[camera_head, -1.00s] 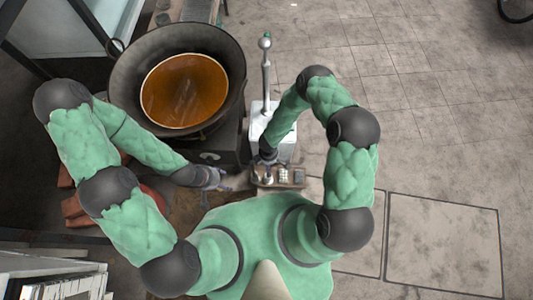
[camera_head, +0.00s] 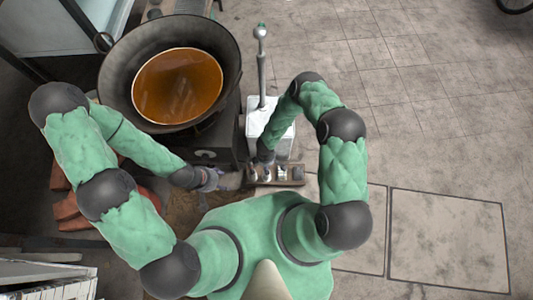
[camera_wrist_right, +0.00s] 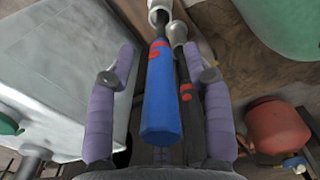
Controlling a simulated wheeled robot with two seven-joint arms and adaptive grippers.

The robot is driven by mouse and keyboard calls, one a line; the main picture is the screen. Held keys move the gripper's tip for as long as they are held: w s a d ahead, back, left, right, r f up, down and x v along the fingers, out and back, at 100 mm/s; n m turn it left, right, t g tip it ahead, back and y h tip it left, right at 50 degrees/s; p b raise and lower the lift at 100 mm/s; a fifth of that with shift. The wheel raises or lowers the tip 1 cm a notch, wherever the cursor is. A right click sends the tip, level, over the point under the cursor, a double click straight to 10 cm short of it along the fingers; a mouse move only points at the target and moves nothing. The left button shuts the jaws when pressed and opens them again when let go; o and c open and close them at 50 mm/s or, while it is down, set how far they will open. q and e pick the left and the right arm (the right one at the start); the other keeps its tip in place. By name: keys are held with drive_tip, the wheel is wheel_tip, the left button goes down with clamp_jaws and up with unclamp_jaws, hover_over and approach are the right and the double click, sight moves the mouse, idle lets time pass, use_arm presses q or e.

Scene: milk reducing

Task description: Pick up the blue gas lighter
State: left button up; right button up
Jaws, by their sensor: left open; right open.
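The blue gas lighter (camera_wrist_right: 161,95) shows in the right wrist view, with a blue handle, a red mark and a pale metal end at the top. My right gripper (camera_wrist_right: 162,75) is open, with one purple finger on each side of the lighter and gaps between. A dark tool with red bands (camera_wrist_right: 188,95) lies just right of the lighter, also between the fingers. In the head view my left gripper (camera_head: 228,181) is open and empty-looking, left of a small wooden tray (camera_head: 258,181). The lighter is too small to make out in the head view.
A large wok (camera_head: 112,75) with orange liquid stands on a dark stove at the left. A white box (camera_head: 262,108) with a metal pump stands beside it. A red gas cylinder (camera_wrist_right: 278,125) shows at the wrist view's right.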

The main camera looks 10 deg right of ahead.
clamp_jaws()
drive_tip(key=shift+r, duration=0.1)
